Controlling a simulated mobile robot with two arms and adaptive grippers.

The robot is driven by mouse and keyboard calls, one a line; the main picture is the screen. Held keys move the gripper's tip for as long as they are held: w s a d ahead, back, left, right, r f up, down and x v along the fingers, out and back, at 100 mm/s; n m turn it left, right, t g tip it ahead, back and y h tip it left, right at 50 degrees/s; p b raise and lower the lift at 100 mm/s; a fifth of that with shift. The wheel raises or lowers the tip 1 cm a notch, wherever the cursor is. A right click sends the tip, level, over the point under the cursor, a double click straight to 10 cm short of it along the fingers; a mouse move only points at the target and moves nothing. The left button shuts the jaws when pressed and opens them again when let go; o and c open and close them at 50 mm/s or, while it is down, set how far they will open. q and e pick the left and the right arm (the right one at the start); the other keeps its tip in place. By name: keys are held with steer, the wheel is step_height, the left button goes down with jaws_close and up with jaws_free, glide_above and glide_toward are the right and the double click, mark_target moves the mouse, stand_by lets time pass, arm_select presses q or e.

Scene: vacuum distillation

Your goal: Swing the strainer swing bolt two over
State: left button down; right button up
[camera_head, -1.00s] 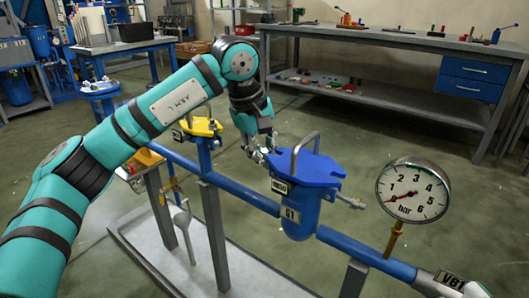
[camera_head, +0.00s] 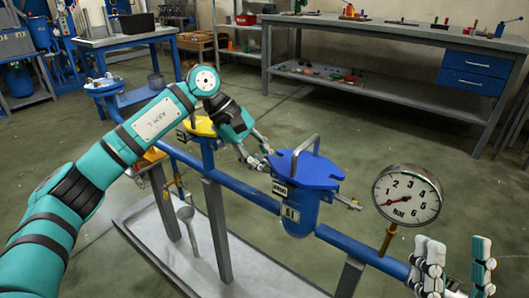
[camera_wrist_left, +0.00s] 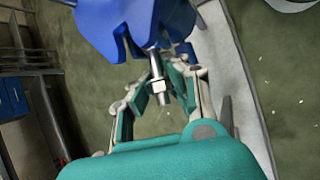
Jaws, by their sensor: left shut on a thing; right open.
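The blue strainer (camera_head: 300,222) stands in the blue pipe, with a flat blue slotted lid (camera_head: 305,172) carrying a grey hoop handle (camera_head: 306,150). My left gripper (camera_head: 262,158) is at the lid's left edge. In the left wrist view its fingers (camera_wrist_left: 160,92) are shut on a metal swing bolt (camera_wrist_left: 157,70) with a hex nut, by the slotted lid edge (camera_wrist_left: 132,30). Whether the bolt lies within a slot is unclear. Another swing bolt (camera_head: 346,202) sticks out on the strainer's right side. My right gripper (camera_head: 456,272) is open and empty at the lower right.
A pressure gauge (camera_head: 407,196) stands on the pipe between the strainer and my right gripper. A yellow-topped fitting (camera_head: 202,127) is left of the strainer, behind my left arm. A workbench (camera_head: 400,38) is at the back.

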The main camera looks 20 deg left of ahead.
arm_select(q)
steer(key=shift+w+a+f+h, duration=0.1)
steer(key=shift+w+a+h, duration=0.1)
steer(key=shift+h, duration=0.5)
steer(key=shift+f+n+h, duration=0.2)
steer(key=shift+n+h, duration=0.1)
steer(key=shift+h, duration=0.2)
steer(key=c, duration=1.4)
jaws_free()
steer(key=shift+s+a+f, duration=0.1)
steer(key=shift+s, duration=0.05)
steer(key=v, duration=1.2)
steer(key=shift+w+f, duration=0.1)
steer(key=shift+w, duration=0.15)
